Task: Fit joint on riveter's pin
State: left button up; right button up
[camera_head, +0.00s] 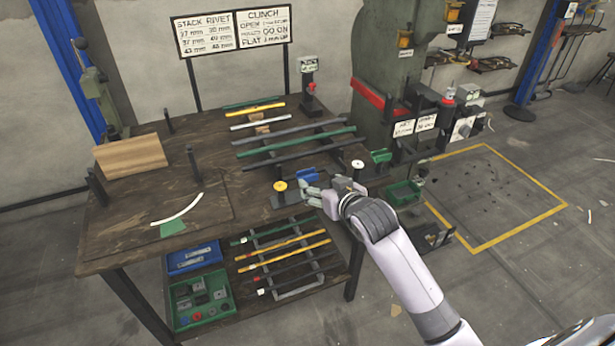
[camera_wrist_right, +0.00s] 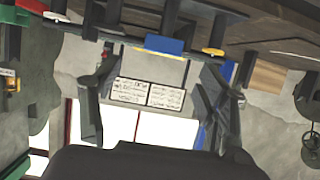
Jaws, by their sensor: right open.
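The riveter, a large green press (camera_head: 381,75) with a red bar on its side, stands behind the right end of the workbench. I cannot make out its pin. I cannot tell which part is the joint; strips (camera_head: 295,145) lie across rests on the bench. My right gripper (camera_head: 308,193) is over the bench's front edge, between a yellow-topped post (camera_head: 281,187) and a white-topped post (camera_head: 357,165). In the right wrist view my right gripper (camera_wrist_right: 160,62) has its fingers spread, with nothing between them. My left gripper is out of view.
A curved white strip (camera_head: 178,210) lies at the bench's left. A lower shelf holds more strips and trays.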

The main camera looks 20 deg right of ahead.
aim_at(310, 176)
jog(key=x, duration=0.8)
jog(key=shift+a, duration=0.2)
jog(key=shift+c, duration=0.5)
jog(key=c, duration=0.9)
jog(key=shift+c, duration=0.4)
jog(key=shift+r, duration=0.15)
